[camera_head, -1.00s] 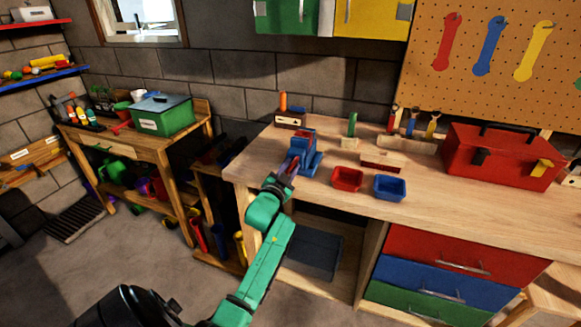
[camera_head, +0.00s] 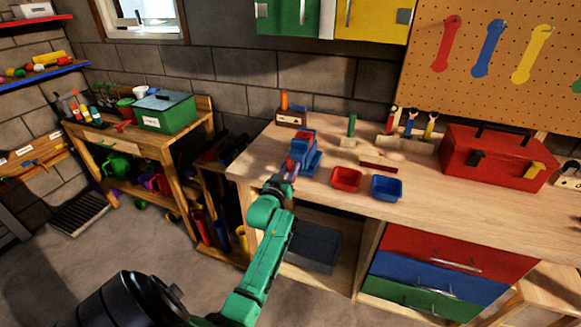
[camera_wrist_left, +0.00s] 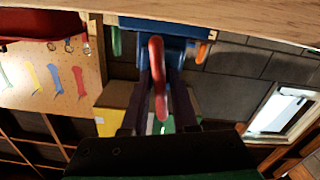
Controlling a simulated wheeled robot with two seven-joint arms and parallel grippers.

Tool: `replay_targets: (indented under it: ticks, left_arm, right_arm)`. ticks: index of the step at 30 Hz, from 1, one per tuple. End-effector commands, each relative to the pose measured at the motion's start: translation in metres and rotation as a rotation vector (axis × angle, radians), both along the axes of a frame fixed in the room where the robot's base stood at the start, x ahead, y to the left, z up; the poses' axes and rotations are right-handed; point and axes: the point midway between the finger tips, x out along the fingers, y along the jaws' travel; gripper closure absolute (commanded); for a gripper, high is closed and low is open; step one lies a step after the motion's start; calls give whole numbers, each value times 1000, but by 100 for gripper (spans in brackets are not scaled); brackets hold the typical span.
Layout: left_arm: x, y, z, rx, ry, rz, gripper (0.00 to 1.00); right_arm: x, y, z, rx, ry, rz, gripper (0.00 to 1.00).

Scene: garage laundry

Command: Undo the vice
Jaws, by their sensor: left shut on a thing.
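The blue vice (camera_head: 304,155) stands at the left front edge of the wooden workbench, with red parts on its top and front. Its red handle (camera_wrist_left: 157,80) shows in the left wrist view, lying between the dark fingers. My left gripper (camera_head: 283,180) is at the front of the vice, shut on that red handle. The wrist view is upside down and shows the blue vice body (camera_wrist_left: 180,50) just beyond the fingers (camera_wrist_left: 160,98). How far the vice jaws are apart cannot be told. My right gripper is not in view.
On the workbench (camera_head: 450,205), a red bin (camera_head: 346,179) and a blue bin (camera_head: 387,188) stand right of the vice. A red toolbox (camera_head: 497,158) is farther right. A wooden block with an orange handle (camera_head: 292,117) stands behind the vice. Bare benchtop lies along the front right.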

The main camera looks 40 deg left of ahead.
Motion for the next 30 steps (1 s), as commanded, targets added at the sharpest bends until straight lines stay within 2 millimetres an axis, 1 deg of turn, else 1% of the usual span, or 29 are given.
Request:
replay_targets:
  ticks: [1, 17, 18, 19, 20, 30]
  left_arm:
    - [1, 1, 6, -8, -16, 1, 100]
    - [1, 1, 7, -36, -30, 1, 100]
    - [1, 1, 7, -36, -30, 1, 69]
    - [1, 1, 7, -36, -30, 1, 58]
    - [1, 1, 7, -37, -29, 0, 52]
    - [-1, 0, 3, -39, -21, 0, 52]
  right_arm:
    - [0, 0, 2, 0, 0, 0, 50]
    - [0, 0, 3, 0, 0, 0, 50]
    - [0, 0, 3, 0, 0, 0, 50]
    - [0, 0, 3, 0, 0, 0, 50]
    - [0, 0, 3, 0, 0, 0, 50]
    - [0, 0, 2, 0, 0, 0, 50]
